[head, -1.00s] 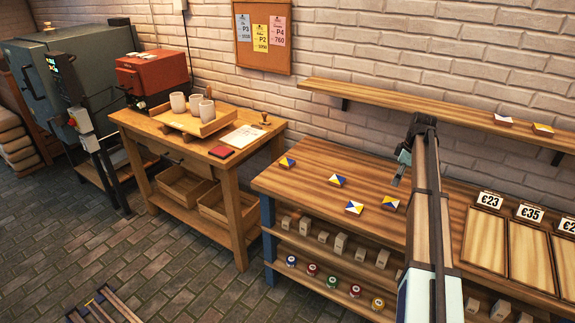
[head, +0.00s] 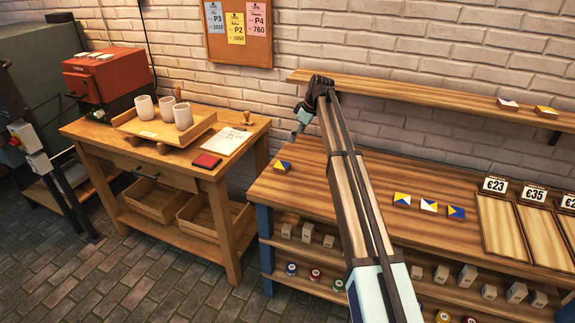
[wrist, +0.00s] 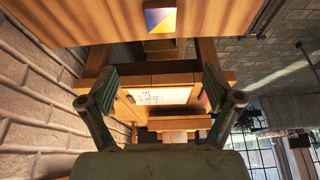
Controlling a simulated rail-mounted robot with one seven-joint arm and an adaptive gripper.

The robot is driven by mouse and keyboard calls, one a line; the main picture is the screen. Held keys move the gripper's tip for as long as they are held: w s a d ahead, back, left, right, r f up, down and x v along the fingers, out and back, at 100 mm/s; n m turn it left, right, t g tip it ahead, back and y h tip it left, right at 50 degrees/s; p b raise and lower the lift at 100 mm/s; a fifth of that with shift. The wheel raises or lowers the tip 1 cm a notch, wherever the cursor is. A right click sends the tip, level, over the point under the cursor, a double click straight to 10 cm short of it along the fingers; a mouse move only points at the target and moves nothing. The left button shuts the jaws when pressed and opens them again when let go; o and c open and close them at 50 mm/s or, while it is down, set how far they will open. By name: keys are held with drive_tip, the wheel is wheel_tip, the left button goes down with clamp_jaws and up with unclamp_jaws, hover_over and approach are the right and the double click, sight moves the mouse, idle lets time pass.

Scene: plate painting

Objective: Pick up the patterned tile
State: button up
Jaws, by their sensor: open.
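A small square tile (head: 282,166) with a blue and yellow pattern lies alone near the left end of the wooden workbench (head: 310,190). In the wrist view the tile (wrist: 160,20) shows at the top centre, flat on the wood near its edge. My gripper (head: 297,132) is above and just behind that tile, apart from it. In the wrist view its fingers (wrist: 158,88) are spread wide with nothing between them. Three more patterned tiles, a yellow and white one (head: 402,199), a blue and white one (head: 429,206) and a mostly blue one (head: 457,212), lie in a row farther right.
A wall shelf (head: 400,93) runs behind the bench with two tiles (head: 507,105) on it. Framed panels (head: 500,227) with price cards are at the right. A side table (head: 240,135) with a tray of white cups stands left, across a gap. The bench around the lone tile is clear.

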sight(282, 165)
drive_tip(key=p+x, duration=0.4)
drive_tip(key=x, duration=1.2)
drive_tip(key=shift+f+p, duration=0.3)
drive_tip(key=shift+f, duration=0.1)
drive_tip(key=shift+s, duration=0.1)
drive_tip(key=c, duration=1.3)
